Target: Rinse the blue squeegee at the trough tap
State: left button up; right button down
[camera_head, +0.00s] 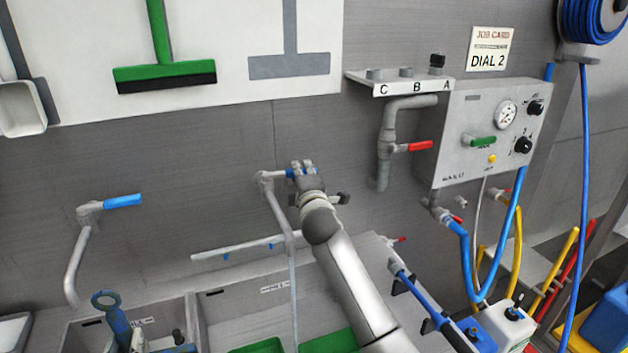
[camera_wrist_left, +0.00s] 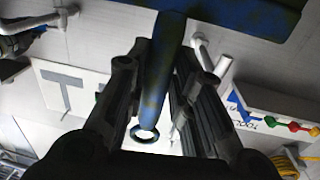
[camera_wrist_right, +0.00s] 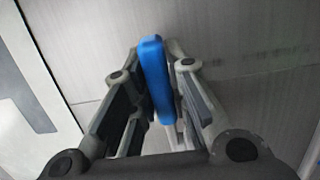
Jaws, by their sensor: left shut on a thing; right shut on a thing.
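The blue squeegee shows in the left wrist view, with its handle (camera_wrist_left: 155,95) between my left gripper's fingers (camera_wrist_left: 162,62), its head (camera_wrist_left: 240,14) at the top and a ring at the handle's end. Brownish smears mark it. In the head view its ringed handle (camera_head: 106,302) stands over the left part of the trough; its head is hidden. My right gripper (camera_head: 303,172) is shut on the blue lever (camera_wrist_right: 155,75) of the middle wall tap (camera_head: 277,205). A thin pale vertical line, apparently water, runs below that tap's spout into the trough (camera_head: 197,318).
Another tap (camera_head: 85,215) with a blue lever is on the wall at left. A green squeegee (camera_head: 165,70) hangs on the white board above. A green item (camera_head: 330,343) lies in the right basin.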

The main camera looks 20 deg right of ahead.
jog(key=shift+s+f+m+h+b, duration=0.15)
jog(key=shift+s+m+h+b, duration=0.3)
jog(key=shift+h, duration=0.35)
jog(key=shift+w, duration=0.1)
jog(key=c, duration=1.4)
grip_release()
jog(key=s, duration=0.4)
jog(key=s+a, duration=0.1)
jog(key=s, duration=0.3)
jog(key=s+a, duration=0.1)
jog(key=s, duration=0.3)
